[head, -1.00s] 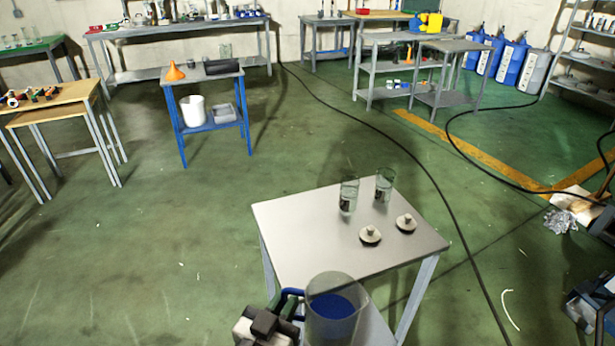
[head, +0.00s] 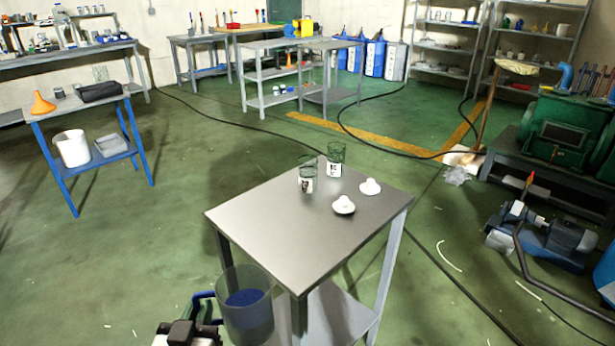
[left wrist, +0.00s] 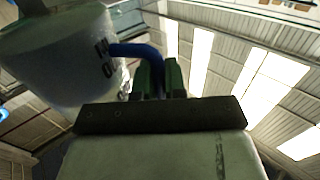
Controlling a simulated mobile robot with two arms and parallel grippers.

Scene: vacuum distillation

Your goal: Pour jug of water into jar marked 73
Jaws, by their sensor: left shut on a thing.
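My left gripper (head: 204,318) is shut on the blue handle of the clear jug (head: 246,312), low in the head view. Dark blue shows inside the jug. In the left wrist view the green fingers (left wrist: 158,80) close around the handle, and the jug (left wrist: 65,60) stands to the left. Two glass jars, the left one (head: 307,176) and the right one (head: 335,162), stand upright and open at the far side of the grey table (head: 262,222). Their labels are too small to read. My right gripper is not in view.
Two lids, one (head: 343,205) and another (head: 370,187), lie on the table in front of the jars. The table's near half is bare. A blue trolley (head: 92,168) stands at the left, and machinery (head: 545,240) at the right. A dark cable (head: 440,255) crosses the floor.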

